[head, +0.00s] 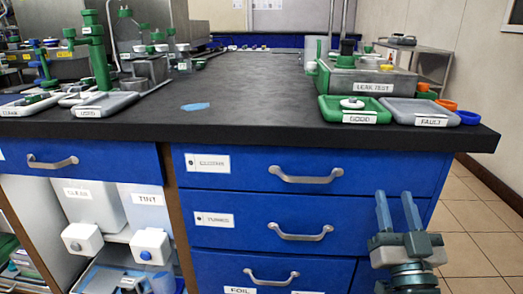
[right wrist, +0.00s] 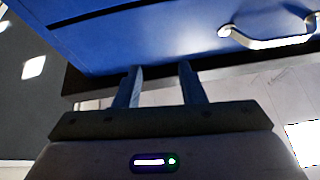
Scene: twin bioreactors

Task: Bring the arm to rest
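My right gripper (head: 395,195) is at the lower right of the head view, in front of the blue drawers and below the bench top. Its two fingers point up and stand apart with nothing between them. In the right wrist view, the same gripper (right wrist: 158,72) is open and empty, with the blue drawer front (right wrist: 160,35) beyond its fingertips. I cannot tell the exact gap to the drawer front. My left gripper is not in view.
The dark bench top (head: 260,100) overhangs the drawers. Drawer handles (head: 305,175) stick out near my right gripper. A green GOOD tray (head: 330,115) and a grey FAULT tray (head: 405,108) sit at the right edge. Tiled floor (head: 470,210) is clear at right.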

